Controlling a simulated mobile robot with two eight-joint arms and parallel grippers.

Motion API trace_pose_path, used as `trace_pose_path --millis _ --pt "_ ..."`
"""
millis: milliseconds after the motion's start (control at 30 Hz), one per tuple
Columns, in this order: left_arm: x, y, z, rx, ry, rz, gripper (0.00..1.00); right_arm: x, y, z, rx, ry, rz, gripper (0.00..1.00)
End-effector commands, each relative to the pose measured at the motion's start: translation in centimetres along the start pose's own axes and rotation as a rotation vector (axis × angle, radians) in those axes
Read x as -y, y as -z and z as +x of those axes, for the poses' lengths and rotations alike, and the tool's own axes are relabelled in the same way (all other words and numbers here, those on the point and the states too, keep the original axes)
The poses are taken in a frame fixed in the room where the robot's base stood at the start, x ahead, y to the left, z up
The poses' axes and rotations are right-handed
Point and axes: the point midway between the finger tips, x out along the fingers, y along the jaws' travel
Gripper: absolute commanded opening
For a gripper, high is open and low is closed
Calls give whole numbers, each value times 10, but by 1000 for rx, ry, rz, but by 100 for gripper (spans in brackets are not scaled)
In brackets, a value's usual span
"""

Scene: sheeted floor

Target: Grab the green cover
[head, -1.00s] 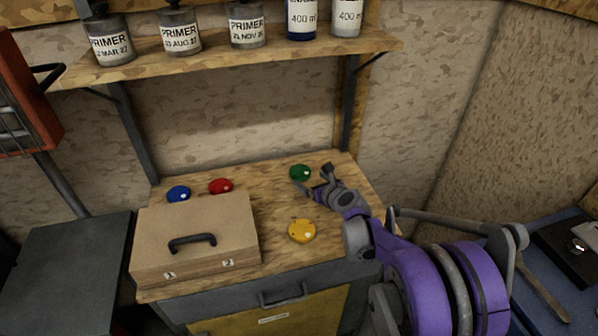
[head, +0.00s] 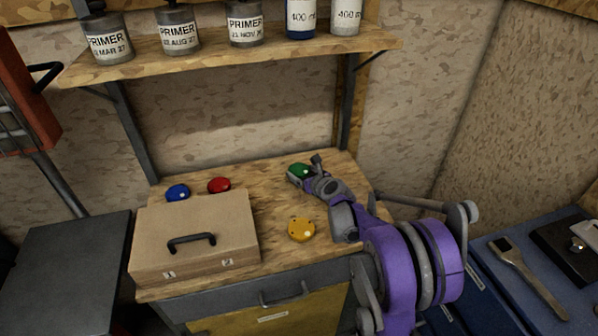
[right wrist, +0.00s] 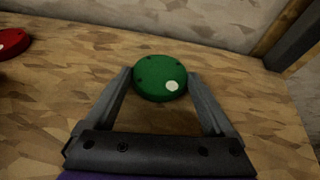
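The green cover (head: 300,170) is a round disc with a white spot, lying on the wooden bench top near its back edge. It also shows in the right wrist view (right wrist: 158,77). My right gripper (head: 305,173) is open, low over the bench. In the right wrist view its two fingers (right wrist: 160,88) reach toward the cover, one on each side, and the cover lies at and just beyond the fingertips. I cannot tell whether either finger touches it. My left gripper is not in view.
Blue (head: 178,193), red (head: 219,185) and yellow (head: 301,229) covers lie on the bench. A cardboard-coloured case (head: 195,235) with a black handle stands at the front left. A blue surface with tools is at right.

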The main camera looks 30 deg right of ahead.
Motion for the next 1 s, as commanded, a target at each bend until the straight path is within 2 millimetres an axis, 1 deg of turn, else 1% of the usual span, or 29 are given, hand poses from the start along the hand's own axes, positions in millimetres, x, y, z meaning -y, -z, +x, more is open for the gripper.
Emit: trace_pose_path --millis 33,167,200,267,467,567,667,900,1000 --pt "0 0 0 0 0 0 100 0 0 0 0 0 0 59" --pt "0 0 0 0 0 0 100 0 0 0 0 0 0 35" --pt "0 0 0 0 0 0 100 0 0 0 0 0 0 28" --pt "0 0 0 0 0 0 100 0 0 0 0 0 0 17" --pt "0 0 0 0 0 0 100 0 0 0 0 0 0 16" --pt "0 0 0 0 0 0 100 0 -5 -2 0 1 0 16" --pt "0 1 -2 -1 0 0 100 0 -18 -8 0 1 0 16" --pt "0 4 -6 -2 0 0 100 0 -64 -27 1 1 0 16" --pt "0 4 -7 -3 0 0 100 0 -78 -33 1 1 0 16"
